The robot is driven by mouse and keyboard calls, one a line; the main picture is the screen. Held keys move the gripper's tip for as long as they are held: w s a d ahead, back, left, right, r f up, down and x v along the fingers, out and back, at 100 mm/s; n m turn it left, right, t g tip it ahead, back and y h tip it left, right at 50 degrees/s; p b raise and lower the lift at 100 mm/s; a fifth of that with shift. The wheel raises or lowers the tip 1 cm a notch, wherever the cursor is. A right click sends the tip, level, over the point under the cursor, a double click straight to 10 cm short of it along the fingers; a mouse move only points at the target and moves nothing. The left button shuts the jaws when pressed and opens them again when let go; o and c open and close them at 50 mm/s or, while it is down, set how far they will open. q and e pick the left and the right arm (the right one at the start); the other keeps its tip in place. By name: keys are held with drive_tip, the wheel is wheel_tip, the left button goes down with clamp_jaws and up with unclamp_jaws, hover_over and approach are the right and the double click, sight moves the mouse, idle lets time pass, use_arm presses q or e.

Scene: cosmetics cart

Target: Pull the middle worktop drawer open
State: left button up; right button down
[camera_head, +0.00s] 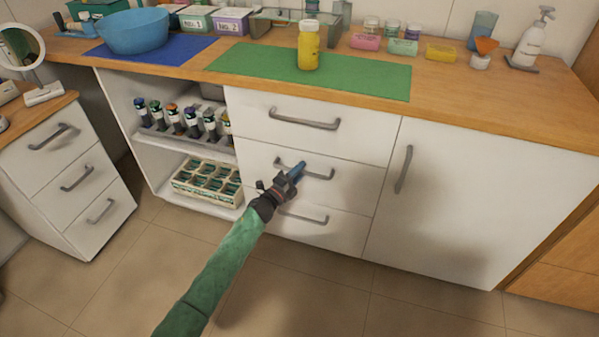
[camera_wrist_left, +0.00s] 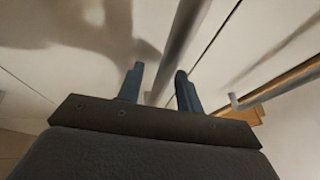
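The middle worktop drawer (camera_head: 345,188) is a white front under the wooden worktop, flush with the drawers above and below. Its grey bar handle (camera_head: 318,176) runs across the front. My left gripper (camera_head: 297,171) is at the left part of this handle, its blue fingers pointing at the drawer. In the left wrist view the two fingers (camera_wrist_left: 161,82) stand apart, and the handle bar (camera_wrist_left: 182,38) runs between them. A gap shows beside the bar, so the fingers do not look closed on it. My right gripper is in neither view.
The top drawer (camera_head: 260,112) and bottom drawer (camera_head: 335,232) look shut. A cupboard door (camera_head: 460,205) with an upright handle is to the right. Open shelves with a bottle rack (camera_head: 160,138) and crate (camera_head: 185,192) are left. The floor (camera_head: 310,300) in front is clear.

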use_arm(q)
clamp_jaws()
idle(0.3)
